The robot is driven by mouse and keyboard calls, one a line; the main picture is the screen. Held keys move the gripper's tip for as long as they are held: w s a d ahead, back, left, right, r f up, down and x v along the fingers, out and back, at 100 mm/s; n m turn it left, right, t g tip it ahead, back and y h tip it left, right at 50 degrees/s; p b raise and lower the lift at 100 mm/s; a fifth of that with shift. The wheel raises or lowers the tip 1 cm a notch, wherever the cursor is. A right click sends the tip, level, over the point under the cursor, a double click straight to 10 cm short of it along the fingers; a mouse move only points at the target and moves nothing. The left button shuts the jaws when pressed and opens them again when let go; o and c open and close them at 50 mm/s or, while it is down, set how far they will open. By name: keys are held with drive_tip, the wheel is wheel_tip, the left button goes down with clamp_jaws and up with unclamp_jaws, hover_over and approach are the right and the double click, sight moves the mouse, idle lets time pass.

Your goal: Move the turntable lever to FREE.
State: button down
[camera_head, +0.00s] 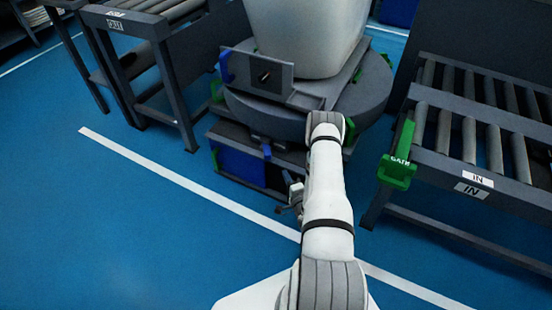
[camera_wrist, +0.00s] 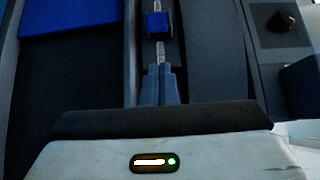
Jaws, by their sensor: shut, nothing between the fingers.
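The turntable (camera_head: 300,115) is a dark grey disc on a base, carrying a large pale grey bowl (camera_head: 305,35). A small blue handle (camera_head: 267,152), which looks like the turntable lever, sits low on the front of the base. In the wrist view a blue block (camera_wrist: 157,24), apparently the same handle, lies just beyond my fingertips, with a small gap visible. My gripper (camera_wrist: 160,68) is shut and empty, pointing towards it. In the head view my gripper (camera_head: 292,188) is small and partly hidden by my arm. No FREE marking is readable.
A panel with a black knob (camera_head: 264,76) and another blue handle (camera_head: 225,66) are above. A blue panel (camera_head: 240,166) is on the lower base. Roller conveyors stand left (camera_head: 160,20) and right (camera_head: 470,130), the right one with a green gate handle (camera_head: 398,165). Blue floor is clear in front.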

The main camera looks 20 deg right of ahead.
drive_tip(key=b, duration=0.3)
approach(267, 150)
drive_tip(key=w+d+f, duration=0.1)
drive_tip(key=w+d, duration=0.2)
drive_tip(key=w, duration=0.2)
drive_tip(key=shift+f, duration=0.25)
drive_tip(key=shift+a, duration=0.15)
